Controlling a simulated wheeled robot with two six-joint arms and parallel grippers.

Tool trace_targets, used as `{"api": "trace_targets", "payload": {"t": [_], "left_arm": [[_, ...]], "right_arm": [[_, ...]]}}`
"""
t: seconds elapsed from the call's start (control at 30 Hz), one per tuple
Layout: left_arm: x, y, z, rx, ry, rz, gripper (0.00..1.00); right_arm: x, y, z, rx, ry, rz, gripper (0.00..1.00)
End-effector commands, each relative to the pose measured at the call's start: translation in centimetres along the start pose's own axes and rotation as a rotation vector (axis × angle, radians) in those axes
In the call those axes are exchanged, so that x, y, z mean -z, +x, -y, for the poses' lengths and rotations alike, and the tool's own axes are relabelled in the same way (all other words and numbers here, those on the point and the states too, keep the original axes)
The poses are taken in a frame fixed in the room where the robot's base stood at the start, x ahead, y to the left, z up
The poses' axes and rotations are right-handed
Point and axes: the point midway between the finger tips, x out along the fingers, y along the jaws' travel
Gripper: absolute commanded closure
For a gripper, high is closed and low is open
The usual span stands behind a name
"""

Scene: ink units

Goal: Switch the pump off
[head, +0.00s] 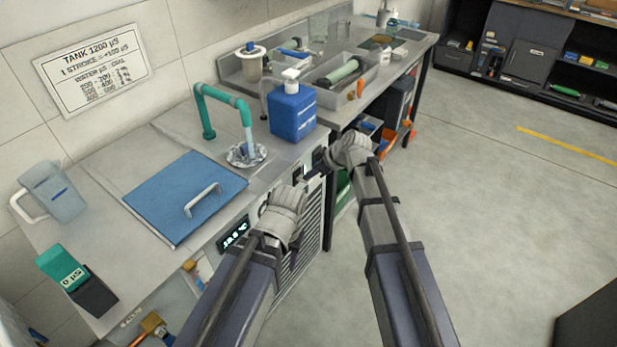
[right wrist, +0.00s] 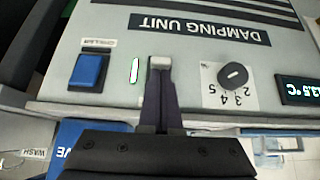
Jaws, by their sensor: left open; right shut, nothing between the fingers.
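In the right wrist view a blue rocker switch (right wrist: 88,72) sits on the grey DAMPING UNIT panel (right wrist: 195,50), under a small label. A lit green indicator (right wrist: 134,70) is beside it. My right gripper (right wrist: 160,63) is shut and empty in front of the panel, between the indicator and a black dial (right wrist: 234,76); I cannot tell whether its tips touch. In the head view my right gripper (head: 352,150) is near the unit's front right corner. My left gripper (head: 285,205) is open, lower and to the left, by the unit's front, hiding part of the panel.
A temperature display (head: 233,234) is left of my left gripper. On the counter are a blue lid (head: 180,195), a teal spout (head: 207,110) over a silver drain (head: 240,155), and a blue bottle (head: 292,112).

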Motion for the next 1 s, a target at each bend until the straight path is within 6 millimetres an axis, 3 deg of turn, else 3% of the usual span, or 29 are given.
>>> {"api": "trace_targets", "payload": {"t": [0.03,0.23,0.5,1.0], "left_arm": [[0.1,1.8,-0.2,0.0,0.0,0.0,0.5],[0.3,5.3,-0.5,0.0,0.0,0.0,0.5],[0.4,6.1,-0.6,0.0,0.0,0.0,0.5],[0.3,4.8,-0.5,0.0,0.0,0.0,0.5]], "right_arm": [[-1.2,0.7,0.2,-0.002,0.003,-0.043,1.0],[-2.2,1.1,0.1,-0.003,0.003,-0.212,1.0],[-2.7,1.3,0.0,-0.002,0.0,-0.229,1.0],[-1.9,0.3,0.0,-0.002,0.0,-0.227,1.0]]}}
